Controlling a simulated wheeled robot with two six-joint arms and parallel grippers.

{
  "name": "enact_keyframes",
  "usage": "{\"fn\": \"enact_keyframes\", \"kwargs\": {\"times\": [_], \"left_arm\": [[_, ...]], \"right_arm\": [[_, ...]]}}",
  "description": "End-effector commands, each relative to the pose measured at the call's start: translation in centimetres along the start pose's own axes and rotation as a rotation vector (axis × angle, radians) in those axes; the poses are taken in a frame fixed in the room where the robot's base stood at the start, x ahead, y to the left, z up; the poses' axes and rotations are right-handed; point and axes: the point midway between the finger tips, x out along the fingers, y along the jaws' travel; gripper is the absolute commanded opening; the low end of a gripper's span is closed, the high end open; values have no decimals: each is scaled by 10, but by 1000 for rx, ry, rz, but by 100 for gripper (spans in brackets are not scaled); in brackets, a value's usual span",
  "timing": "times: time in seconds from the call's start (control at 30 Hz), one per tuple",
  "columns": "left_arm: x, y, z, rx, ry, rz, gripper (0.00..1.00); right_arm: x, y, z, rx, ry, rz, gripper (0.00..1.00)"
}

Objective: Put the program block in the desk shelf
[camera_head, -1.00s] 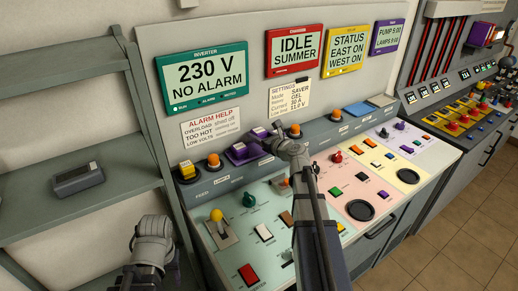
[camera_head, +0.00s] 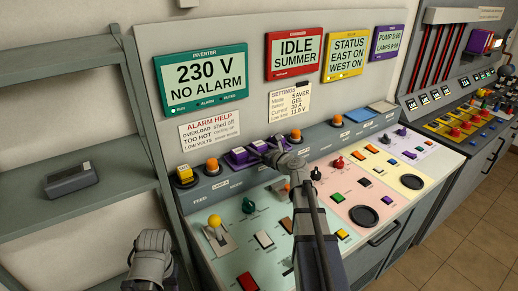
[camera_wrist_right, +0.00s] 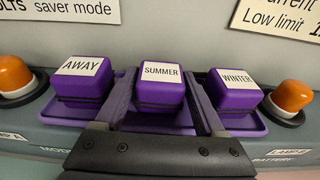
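Three purple blocks sit in a row on a purple tray (camera_wrist_right: 160,121) on the console ledge; in the right wrist view they are labelled AWAY (camera_wrist_right: 82,82), SUMMER (camera_wrist_right: 160,85) and WINTER (camera_wrist_right: 237,92). No block is marked "program". My right gripper (camera_wrist_right: 160,100) has one finger on each side of the SUMMER block, with narrow gaps showing; it looks open. In the head view it hides part of the block row (camera_head: 238,156). A grey shelf unit (camera_head: 75,215) stands at the left. My left arm shows at the bottom left, its fingers unseen.
A grey device (camera_head: 71,180) lies on the shelf, with bare board around it. Orange knobs (camera_wrist_right: 293,95) flank the blocks. Switches and buttons cover the console top (camera_head: 290,220). Displays hang on the wall panel behind.

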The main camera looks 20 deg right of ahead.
Motion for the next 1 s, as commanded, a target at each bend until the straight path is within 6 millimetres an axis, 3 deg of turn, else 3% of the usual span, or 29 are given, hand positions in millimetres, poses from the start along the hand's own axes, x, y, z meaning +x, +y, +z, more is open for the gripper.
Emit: {"fn": "enact_keyframes", "kwargs": {"times": [0.13,0.47,1.0], "left_arm": [[0,0,0,0,0,0,50],[-6,-1,0,0,0,0,50],[-24,-2,1,0,0,0,50]], "right_arm": [[0,0,0,0,0,0,89],[-1,0,6,0,0,0,89],[-102,1,4,0,0,-3,89]]}}
